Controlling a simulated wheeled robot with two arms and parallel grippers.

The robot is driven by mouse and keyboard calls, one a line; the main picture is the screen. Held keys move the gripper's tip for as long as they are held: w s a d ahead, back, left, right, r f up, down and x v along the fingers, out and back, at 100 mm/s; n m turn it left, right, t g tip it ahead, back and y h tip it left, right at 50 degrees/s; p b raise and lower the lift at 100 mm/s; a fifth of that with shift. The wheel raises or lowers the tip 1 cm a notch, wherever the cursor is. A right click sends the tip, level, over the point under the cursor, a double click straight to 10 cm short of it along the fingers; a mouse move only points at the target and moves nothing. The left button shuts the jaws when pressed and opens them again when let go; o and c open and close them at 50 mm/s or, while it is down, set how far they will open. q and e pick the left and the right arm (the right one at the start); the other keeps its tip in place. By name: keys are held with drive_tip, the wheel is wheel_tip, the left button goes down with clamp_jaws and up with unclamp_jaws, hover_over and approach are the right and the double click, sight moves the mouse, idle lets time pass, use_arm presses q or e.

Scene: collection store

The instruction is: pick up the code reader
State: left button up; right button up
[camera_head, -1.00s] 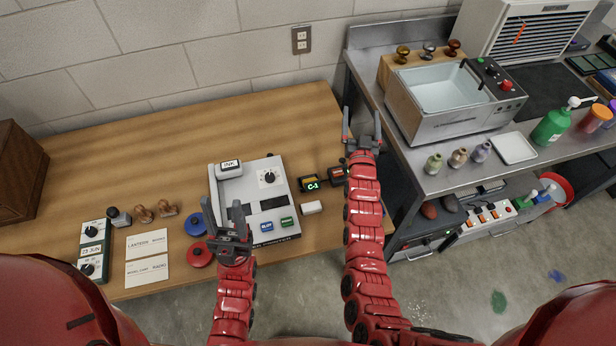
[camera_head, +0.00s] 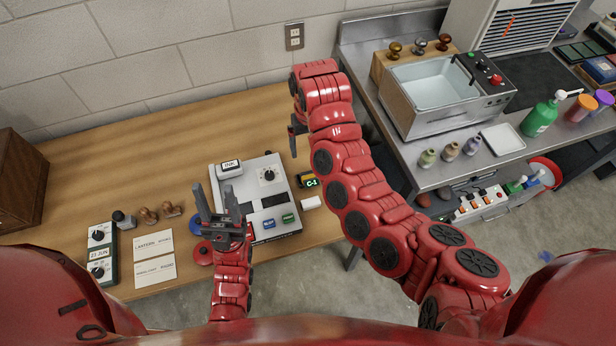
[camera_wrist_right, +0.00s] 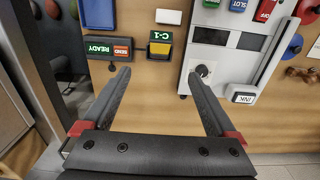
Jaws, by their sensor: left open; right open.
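A small black and yellow unit with a green C-1 display (camera_head: 308,181), which looks like the code reader, lies on the wooden table; the right wrist view also shows it (camera_wrist_right: 160,46). Beside it in that view is a black box with READY and SEND labels (camera_wrist_right: 104,48), hidden behind my right arm in the head view. My right gripper (camera_head: 297,132) is open and empty, pointing down above the table; in its wrist view the C-1 unit lies ahead, between the finger lines (camera_wrist_right: 158,74). My left gripper (camera_head: 214,194) is open and empty over the grey panel's left side.
A grey panel device (camera_head: 265,165) with an INK block (camera_head: 229,168) stands left of the C-1 unit. A small white block (camera_head: 311,203) lies close to the unit. Stamps, cards and red and blue round pieces lie further left. A steel bench (camera_head: 465,180) stands right.

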drive_tip(key=b, duration=0.3)
hover_over(310, 178)
drive_tip(key=f, duration=0.7)
drive_tip(key=shift+w+a+f, duration=0.15)
drive_tip(key=shift+w+f, duration=0.25)
drive_tip(key=shift+f+p, duration=0.45)
drive_tip(key=shift+p, duration=0.5)
wheel_tip(310, 178, down, 2)
drive_tip(key=shift+f, duration=0.1)
drive_tip(key=shift+f+p, duration=0.35)
drive_tip(key=shift+f, duration=0.2)
drive_tip(key=f, duration=0.1)
drive_tip(key=f+p, duration=0.2)
drive_tip(key=shift+s+f, duration=0.3)
drive_tip(key=shift+f, duration=0.7)
